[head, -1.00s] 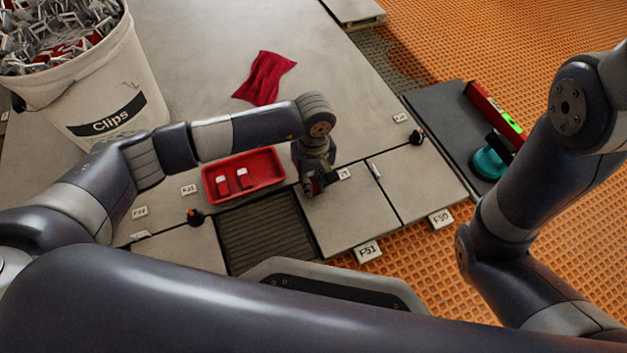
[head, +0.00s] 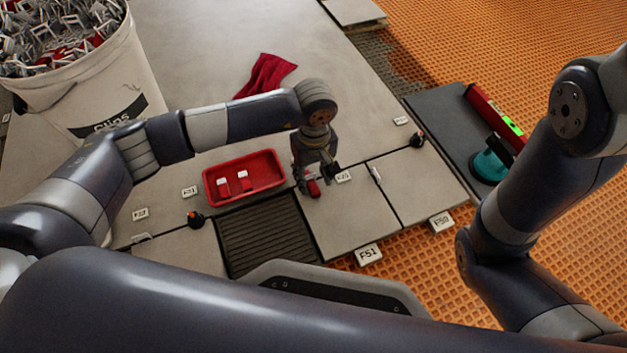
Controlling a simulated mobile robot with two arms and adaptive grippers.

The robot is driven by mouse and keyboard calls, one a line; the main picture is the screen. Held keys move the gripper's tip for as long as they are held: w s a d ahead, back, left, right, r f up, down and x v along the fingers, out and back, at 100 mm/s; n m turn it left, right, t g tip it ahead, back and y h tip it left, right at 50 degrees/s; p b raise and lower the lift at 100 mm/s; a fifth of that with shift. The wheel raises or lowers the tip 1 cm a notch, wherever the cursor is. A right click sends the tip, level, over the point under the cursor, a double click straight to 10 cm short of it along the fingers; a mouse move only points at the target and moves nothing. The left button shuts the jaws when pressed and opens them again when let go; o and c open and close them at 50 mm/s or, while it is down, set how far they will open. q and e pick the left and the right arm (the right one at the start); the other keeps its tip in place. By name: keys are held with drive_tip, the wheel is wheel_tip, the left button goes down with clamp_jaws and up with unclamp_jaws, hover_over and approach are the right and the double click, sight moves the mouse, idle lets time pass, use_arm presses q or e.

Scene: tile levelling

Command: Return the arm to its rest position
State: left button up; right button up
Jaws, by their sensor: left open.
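My left arm reaches in from the left across the tiles. My left gripper (head: 318,182) points down over the tile corner beside the red tray, with its fingers apart. A small red piece (head: 313,187) shows between or just behind the fingers; I cannot tell whether it touches them. My right arm (head: 530,200) stands at the right side, and its gripper is out of the picture.
A red tray (head: 278,184) with red and white pieces lies left of the gripper. A bucket of clips (head: 75,90), a red cloth (head: 266,77), a teal suction cup (head: 487,166) and a level (head: 497,112) surround the work. A ribbed gap (head: 262,240) lies between tiles.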

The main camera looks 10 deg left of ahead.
use_arm(q)
wheel_tip(320, 180, up, 9)
drive_tip(key=shift+f, duration=0.15)
